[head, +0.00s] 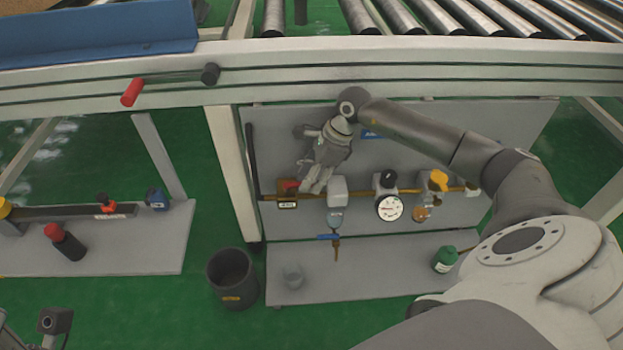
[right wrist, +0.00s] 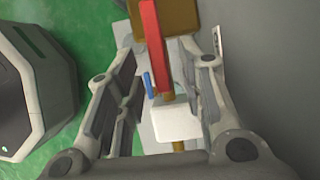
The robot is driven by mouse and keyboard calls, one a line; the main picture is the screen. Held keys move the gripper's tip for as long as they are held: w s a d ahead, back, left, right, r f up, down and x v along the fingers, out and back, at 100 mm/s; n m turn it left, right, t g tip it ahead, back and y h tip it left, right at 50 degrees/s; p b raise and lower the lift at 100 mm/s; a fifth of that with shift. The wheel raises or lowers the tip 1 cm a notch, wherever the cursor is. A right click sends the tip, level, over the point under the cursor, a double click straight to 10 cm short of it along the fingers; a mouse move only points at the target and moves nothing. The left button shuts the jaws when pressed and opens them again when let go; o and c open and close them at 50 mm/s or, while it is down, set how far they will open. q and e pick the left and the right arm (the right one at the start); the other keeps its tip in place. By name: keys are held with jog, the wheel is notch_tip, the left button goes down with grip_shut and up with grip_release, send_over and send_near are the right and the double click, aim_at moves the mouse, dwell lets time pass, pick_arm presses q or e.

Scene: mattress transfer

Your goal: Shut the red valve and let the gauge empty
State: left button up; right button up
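In the right wrist view the long red handle (right wrist: 154,45) runs down between my finger pads. My right gripper (head: 318,182) is open at the valve, just right of its handle in the head view; the wrist view shows its fingers (right wrist: 160,75) spread, with gaps on both sides of the handle. The round white gauge (head: 389,207) is further right on the pipe; its needle is too small to read surely. My left gripper's fingers are out of view.
A white block (right wrist: 176,123) on the pipe lies close between the fingers. A blue-handled tap (head: 329,237) hangs below. A yellow valve (head: 438,181) is right of the gauge. A black bin (head: 232,278) and green bottle (head: 445,259) stand lower. The conveyor frame (head: 450,65) runs above.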

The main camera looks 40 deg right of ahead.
jog(key=shift+f, duration=0.1)
grip_shut()
jog(key=shift+a, duration=0.1)
dwell(0.4)
